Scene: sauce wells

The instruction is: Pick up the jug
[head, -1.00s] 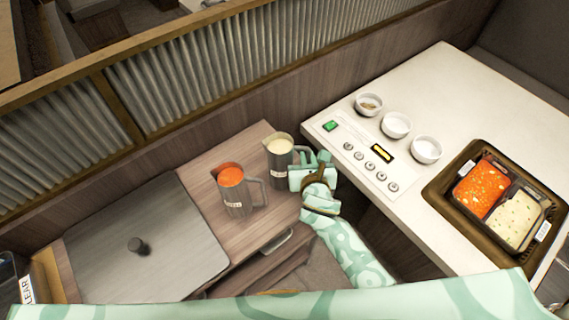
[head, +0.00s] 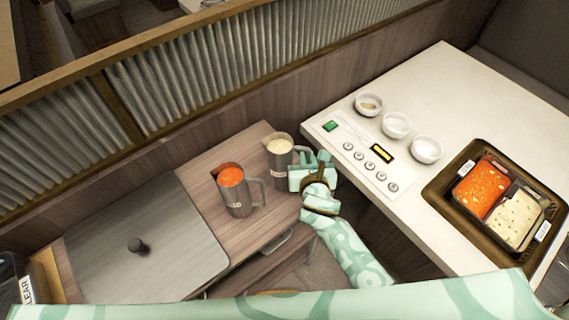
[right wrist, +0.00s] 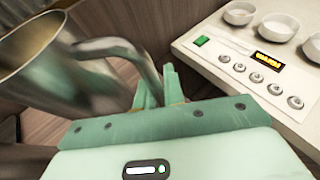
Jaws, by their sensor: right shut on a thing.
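A grey metal jug (head: 281,168) with pale cream contents stands on the wooden counter in the head view. A second metal jug (head: 237,199) with orange-red contents stands just left of it. My right gripper (head: 308,170) is at the cream jug's right side, shut on its handle. In the right wrist view the jug (right wrist: 62,75) is at the left, and its curved handle (right wrist: 135,52) runs down to my gripper's fingers (right wrist: 158,92). The jug looks upright in the head view; I cannot tell whether its base touches the counter. My left gripper is not in view.
A white worktop (head: 440,95) at the right carries small white bowls (head: 397,125), a control panel (head: 365,160) and a dark tray (head: 437,190) of food pans. A ridged wall panel (head: 190,75) rises behind the jugs. A grey lid (head: 150,225) lies at left.

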